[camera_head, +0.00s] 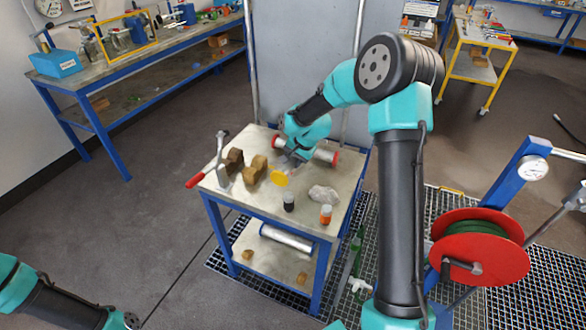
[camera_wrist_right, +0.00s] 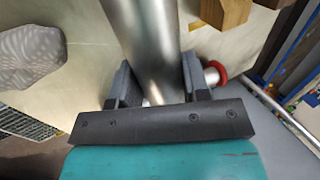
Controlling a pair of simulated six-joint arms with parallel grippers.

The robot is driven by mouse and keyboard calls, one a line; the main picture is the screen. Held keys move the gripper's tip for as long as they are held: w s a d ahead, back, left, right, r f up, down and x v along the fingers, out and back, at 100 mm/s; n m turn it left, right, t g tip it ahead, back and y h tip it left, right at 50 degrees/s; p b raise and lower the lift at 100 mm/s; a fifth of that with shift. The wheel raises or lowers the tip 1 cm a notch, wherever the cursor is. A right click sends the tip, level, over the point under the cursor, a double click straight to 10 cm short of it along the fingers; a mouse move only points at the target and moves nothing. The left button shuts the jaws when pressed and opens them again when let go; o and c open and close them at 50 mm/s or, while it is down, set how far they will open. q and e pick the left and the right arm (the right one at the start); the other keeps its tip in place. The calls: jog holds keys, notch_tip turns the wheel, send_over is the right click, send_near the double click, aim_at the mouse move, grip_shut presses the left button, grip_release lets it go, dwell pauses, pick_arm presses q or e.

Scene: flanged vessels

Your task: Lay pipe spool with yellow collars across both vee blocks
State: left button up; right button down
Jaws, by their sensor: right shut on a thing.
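The pipe spool with yellow collars shows a round yellow collar (camera_head: 280,179) in the head view, over the table. Its bare silver pipe (camera_wrist_right: 145,40) runs between the fingers of my right gripper (camera_wrist_right: 155,72) in the wrist view. That gripper is shut on the pipe; in the head view my arm hides the grip and the other collar. Two brown vee blocks stand to the left of the spool, one nearer (camera_head: 255,171) and one further left (camera_head: 234,159). They show partly at the top of the wrist view (camera_wrist_right: 222,12). My left gripper is not in view.
A silver spool with red collars (camera_head: 326,155) lies behind my gripper. A red-handled tool (camera_head: 207,171) lies at the table's left edge. A grey lump (camera_head: 323,194), a dark bottle (camera_head: 289,202) and an orange bottle (camera_head: 326,214) stand near the front right.

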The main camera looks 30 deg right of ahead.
jog(key=shift+r, duration=1.45)
